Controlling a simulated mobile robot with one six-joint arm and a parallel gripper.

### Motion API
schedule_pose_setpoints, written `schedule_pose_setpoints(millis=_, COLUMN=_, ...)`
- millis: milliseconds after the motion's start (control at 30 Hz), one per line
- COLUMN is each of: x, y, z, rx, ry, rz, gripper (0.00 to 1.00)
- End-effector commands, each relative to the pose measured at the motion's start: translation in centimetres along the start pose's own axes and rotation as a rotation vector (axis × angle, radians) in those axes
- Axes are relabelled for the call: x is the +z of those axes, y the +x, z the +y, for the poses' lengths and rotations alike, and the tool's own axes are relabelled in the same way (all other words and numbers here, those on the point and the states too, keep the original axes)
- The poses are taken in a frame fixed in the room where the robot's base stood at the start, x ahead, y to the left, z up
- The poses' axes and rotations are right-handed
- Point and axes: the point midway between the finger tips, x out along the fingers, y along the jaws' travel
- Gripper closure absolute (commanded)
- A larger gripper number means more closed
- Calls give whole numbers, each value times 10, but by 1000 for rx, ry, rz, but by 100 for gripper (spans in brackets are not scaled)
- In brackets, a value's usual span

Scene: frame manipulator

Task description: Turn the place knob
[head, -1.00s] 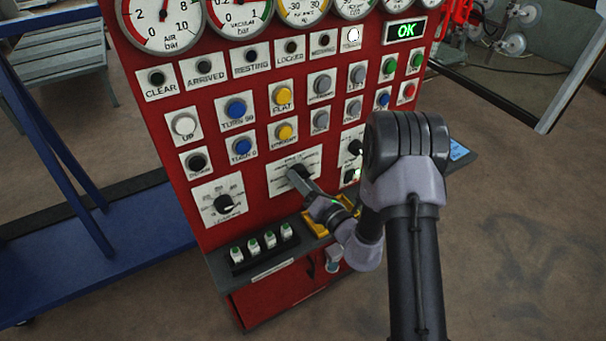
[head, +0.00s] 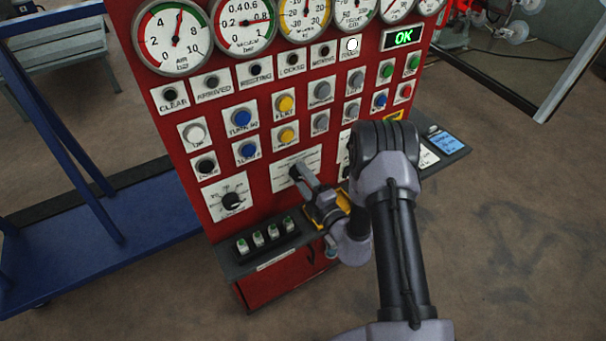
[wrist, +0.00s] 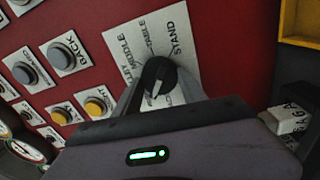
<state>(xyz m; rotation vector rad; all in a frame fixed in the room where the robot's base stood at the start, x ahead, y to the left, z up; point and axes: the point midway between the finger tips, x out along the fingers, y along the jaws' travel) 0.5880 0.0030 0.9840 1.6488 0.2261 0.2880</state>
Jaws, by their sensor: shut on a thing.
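The place knob is a black rotary knob (wrist: 158,76) with a pale pointer mark, on a white label plate (wrist: 128,38) in the wrist view. The plate reads STAND, MIDDLE and other words partly hidden. My gripper (wrist: 155,92) is shut on the knob, with its fingers on either side of it. In the head view my gripper (head: 302,178) reaches the same white plate (head: 312,160) on the red panel, and its fingers mostly cover the knob there.
The red panel (head: 258,188) carries gauges, lamps, several buttons and another black knob (head: 232,201) at lower left. A ledge below holds several green-topped white switches (head: 258,239) and a yellow tray (head: 343,200). A blue frame (head: 150,220) stands at left. Floor at right is open.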

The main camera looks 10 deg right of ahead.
Motion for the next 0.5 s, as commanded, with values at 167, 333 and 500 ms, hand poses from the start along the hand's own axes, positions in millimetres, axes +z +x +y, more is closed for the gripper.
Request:
schedule_pose_setpoints(millis=167, x=-1, y=0, z=1, rx=0, ry=76, rz=-2, gripper=92)
schedule_pose_setpoints(millis=333, x=-1, y=0, z=1, rx=1, ry=120, rz=-5, gripper=92)
schedule_pose_setpoints(millis=500, x=-1, y=0, z=0, rx=1, ry=137, rz=-6, gripper=92)
